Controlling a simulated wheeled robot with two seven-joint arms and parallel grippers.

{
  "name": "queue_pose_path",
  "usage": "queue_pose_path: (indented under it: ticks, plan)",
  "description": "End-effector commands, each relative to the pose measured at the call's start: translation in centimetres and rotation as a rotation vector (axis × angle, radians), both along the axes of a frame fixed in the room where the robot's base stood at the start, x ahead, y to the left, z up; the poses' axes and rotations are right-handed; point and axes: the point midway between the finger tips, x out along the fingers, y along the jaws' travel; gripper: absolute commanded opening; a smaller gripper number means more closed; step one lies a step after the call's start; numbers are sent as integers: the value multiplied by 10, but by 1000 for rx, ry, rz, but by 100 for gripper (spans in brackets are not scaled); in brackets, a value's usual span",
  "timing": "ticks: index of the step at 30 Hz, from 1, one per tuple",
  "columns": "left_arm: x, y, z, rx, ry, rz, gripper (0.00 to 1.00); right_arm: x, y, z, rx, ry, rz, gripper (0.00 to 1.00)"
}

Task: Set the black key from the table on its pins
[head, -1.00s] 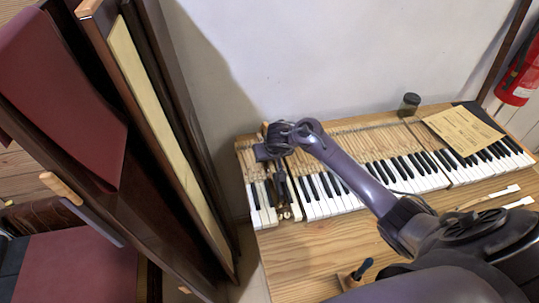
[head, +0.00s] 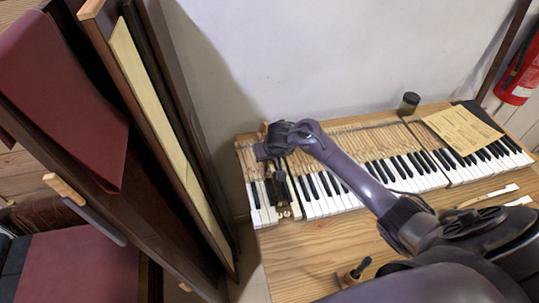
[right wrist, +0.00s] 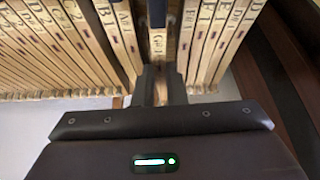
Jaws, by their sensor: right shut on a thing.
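My right gripper (head: 277,187) is over the left end of the keyboard (head: 330,189), its dark fingers pointing down among the keys. In the right wrist view my right gripper (right wrist: 159,86) is shut on a wooden key stick, the black key (right wrist: 158,42), with a stamped label near the fingers. The key lies in line with the row of labelled key sticks, between neighbours on both sides. The pins under it are hidden, so I cannot tell whether it is seated. My left gripper is not in view.
A small dark jar (head: 409,103) and a yellowed paper (head: 462,130) are at the back right. Loose white keys (head: 503,196) and a dark-handled tool (head: 360,268) lie on the wooden table (head: 300,255). Tall dark panels (head: 150,120) stand at left.

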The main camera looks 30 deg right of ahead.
Motion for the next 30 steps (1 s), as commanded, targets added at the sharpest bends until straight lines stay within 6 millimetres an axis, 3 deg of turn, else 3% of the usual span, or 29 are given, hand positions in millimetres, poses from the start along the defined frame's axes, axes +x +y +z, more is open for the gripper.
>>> queue_pose_path:
  ticks: [30]
  plan:
    - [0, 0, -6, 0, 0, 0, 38, 0, 0, -13, 0, 0, 0, 0]
